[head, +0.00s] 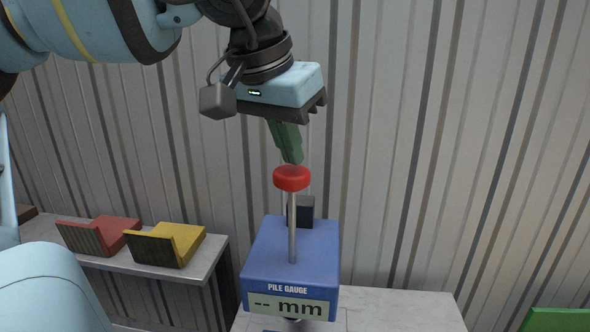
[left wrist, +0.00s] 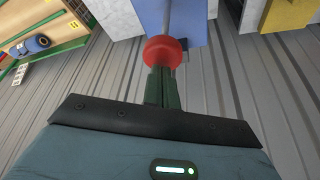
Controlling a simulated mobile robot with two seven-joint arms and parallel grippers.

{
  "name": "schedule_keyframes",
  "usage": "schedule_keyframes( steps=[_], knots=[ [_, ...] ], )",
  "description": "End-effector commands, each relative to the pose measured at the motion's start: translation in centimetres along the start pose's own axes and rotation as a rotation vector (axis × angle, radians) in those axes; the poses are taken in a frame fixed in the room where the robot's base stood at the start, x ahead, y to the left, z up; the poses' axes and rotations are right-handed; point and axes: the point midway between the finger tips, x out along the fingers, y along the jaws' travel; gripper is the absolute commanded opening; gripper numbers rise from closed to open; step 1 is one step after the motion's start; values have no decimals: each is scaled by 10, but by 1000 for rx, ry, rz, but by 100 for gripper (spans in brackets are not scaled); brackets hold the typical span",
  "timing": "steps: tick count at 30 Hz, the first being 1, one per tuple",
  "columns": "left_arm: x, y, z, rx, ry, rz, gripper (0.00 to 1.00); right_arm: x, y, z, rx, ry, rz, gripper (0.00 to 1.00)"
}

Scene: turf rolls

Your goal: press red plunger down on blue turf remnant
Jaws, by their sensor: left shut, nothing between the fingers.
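The red plunger (head: 292,178) is a round red knob on top of a thin grey rod. The rod rises upright from the blue gauge box (head: 262,262), marked PILE GAUGE, whose display reads "-- mm". My left gripper (head: 293,160) points down with its green fingers shut, the tips just above the knob. In the left wrist view the knob (left wrist: 165,50) is right at the ends of the fingers (left wrist: 161,78); I cannot tell whether they touch. I cannot make out a blue turf remnant under the gauge. My right gripper is not in view.
The gauge stands at a pale table (head: 400,308). A shelf to the left holds a red piece (head: 112,229) and a yellow piece (head: 178,240). A green thing (head: 558,319) is at lower right. A blue roll (left wrist: 32,45) lies in a rack. A ribbed wall stands behind.

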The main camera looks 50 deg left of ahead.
Motion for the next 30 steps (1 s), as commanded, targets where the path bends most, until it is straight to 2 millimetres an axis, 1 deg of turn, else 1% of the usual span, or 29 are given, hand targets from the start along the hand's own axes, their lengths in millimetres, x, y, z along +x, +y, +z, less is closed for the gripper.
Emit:
schedule_keyframes(
  steps=[1,6,30],
  knots=[
    [4,0,1,0,-2,0,0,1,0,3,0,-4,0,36],
    [10,0,4,0,-1,0,0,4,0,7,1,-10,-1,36],
    [42,0,18,1,-2,0,0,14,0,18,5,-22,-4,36]
  ],
)
